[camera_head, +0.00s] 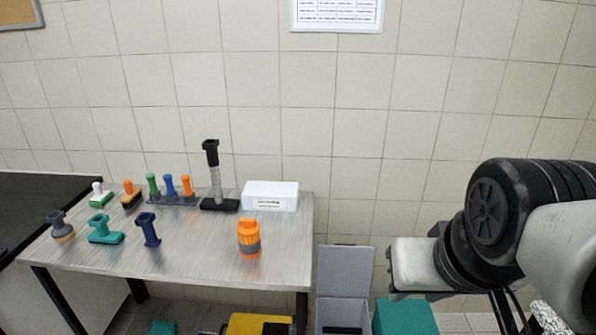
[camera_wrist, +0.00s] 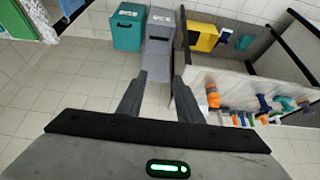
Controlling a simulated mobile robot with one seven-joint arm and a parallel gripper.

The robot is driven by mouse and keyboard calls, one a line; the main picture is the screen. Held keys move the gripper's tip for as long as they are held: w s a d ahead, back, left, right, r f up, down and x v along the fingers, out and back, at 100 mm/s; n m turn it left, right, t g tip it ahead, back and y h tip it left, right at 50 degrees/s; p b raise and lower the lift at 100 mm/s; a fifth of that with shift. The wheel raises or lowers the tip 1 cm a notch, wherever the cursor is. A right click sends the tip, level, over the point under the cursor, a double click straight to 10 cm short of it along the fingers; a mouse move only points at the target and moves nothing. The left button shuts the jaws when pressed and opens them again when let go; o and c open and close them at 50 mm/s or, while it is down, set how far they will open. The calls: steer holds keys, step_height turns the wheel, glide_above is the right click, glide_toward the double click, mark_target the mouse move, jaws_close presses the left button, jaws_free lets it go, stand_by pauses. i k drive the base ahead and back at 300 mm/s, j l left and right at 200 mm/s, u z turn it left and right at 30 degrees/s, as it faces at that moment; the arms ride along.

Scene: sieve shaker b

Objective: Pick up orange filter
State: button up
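The orange filter (camera_head: 249,238) stands upright near the right front of the grey table. It is an orange body with a grey band around it and a narrower orange top. It also shows in the wrist view (camera_wrist: 212,97), to the right of my fingers. My gripper (camera_wrist: 160,80) is open, with clear space between its two dark fingers and nothing held. It is well away from the filter. In the head view my arm is at the right, beyond the table's right end, and the fingers cannot be made out.
The table (camera_head: 185,262) also holds a teal tool (camera_head: 104,230), a dark blue tool (camera_head: 148,230), a tall black-and-grey stand (camera_head: 215,180), a white box (camera_head: 270,196) and several handled tools behind. A grey open-lidded bin (camera_head: 344,270) and a teal bin (camera_head: 405,317) stand right of the table.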

mark_target(248, 240)
steer(key=i+j, duration=0.15)
steer(key=j, duration=0.2)
steer(key=i+j, duration=0.15)
steer(key=j, duration=0.2)
steer(key=i+j, duration=0.2)
steer(key=j, duration=0.15)
steer(key=i+j, duration=0.15)
steer(key=j, duration=0.2)
steer(key=i+j, duration=0.15)
steer(key=j, duration=0.2)
